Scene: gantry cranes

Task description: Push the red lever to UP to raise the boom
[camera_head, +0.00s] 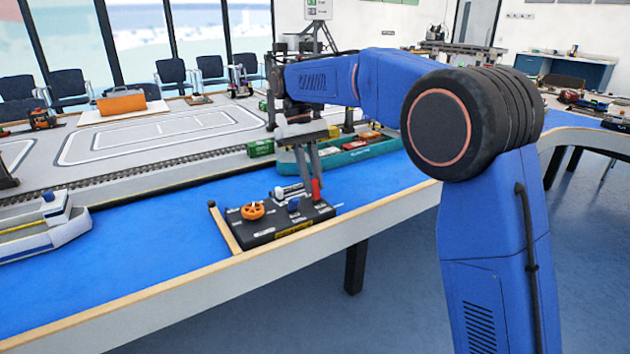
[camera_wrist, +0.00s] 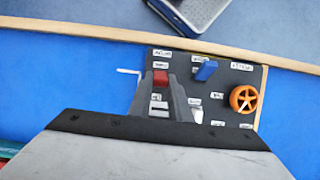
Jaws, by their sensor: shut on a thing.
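The red lever (camera_head: 316,189) stands on the right side of a black control box (camera_head: 262,239) at the edge of the blue table. Its red handle (camera_wrist: 160,77) also shows in the wrist view, between the tips of my two grey fingers. My gripper (camera_head: 312,184) reaches down from above and is shut on the red lever. The control box (camera_wrist: 220,60) carries several small white labels, too small to read. The fingers hide the lever's lower part in the wrist view.
The box also bears an orange wheel (camera_head: 253,210) and a blue knob (camera_head: 293,204), close to my fingers. A teal ship (camera_head: 345,157) with containers lies behind my gripper. A grey model boat (camera_head: 45,232) is at the left. Blue table between is clear.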

